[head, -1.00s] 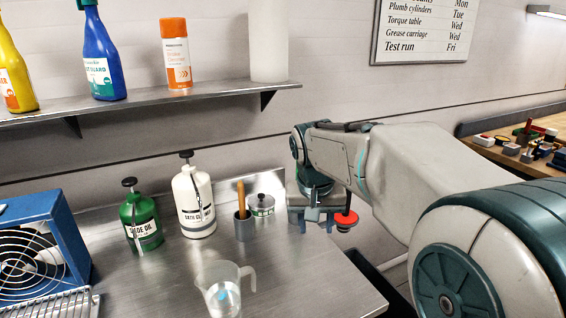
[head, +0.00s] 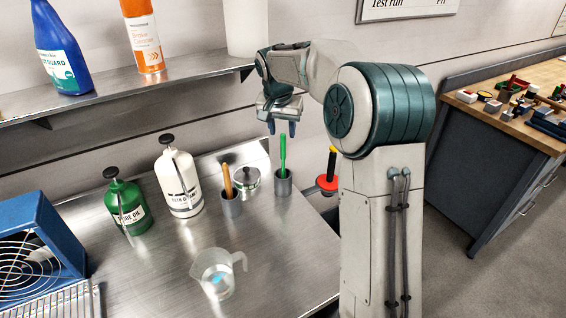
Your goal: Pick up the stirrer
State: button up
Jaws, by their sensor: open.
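A green stick (head: 283,153) stands upright in a grey cup (head: 283,183) near the back right corner of the steel bench. A wooden-handled tool (head: 227,180) stands in a second grey cup (head: 230,206) to its left. Either could be the stirrer; their lower ends are hidden in the cups. My gripper (head: 281,129) is open and empty, fingers pointing down. In the picture its fingertips show just above the top of the green stick, with no visible contact; the depth gap is hard to judge.
A lidded metal pot (head: 246,183) sits between the cups. White (head: 180,187) and green (head: 130,208) pump bottles, a clear jug (head: 214,272) and a blue fan unit (head: 35,235) stand on the bench. A shelf (head: 130,92) overhangs the back. A red disc with a black handle (head: 328,180) is at right.

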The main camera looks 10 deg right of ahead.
aim_at(283, 136)
jog(key=shift+p+x, duration=0.9)
jog(key=shift+x, duration=2.25)
jog(key=shift+w, duration=0.2)
jog(key=shift+c, duration=0.3)
grip_shut()
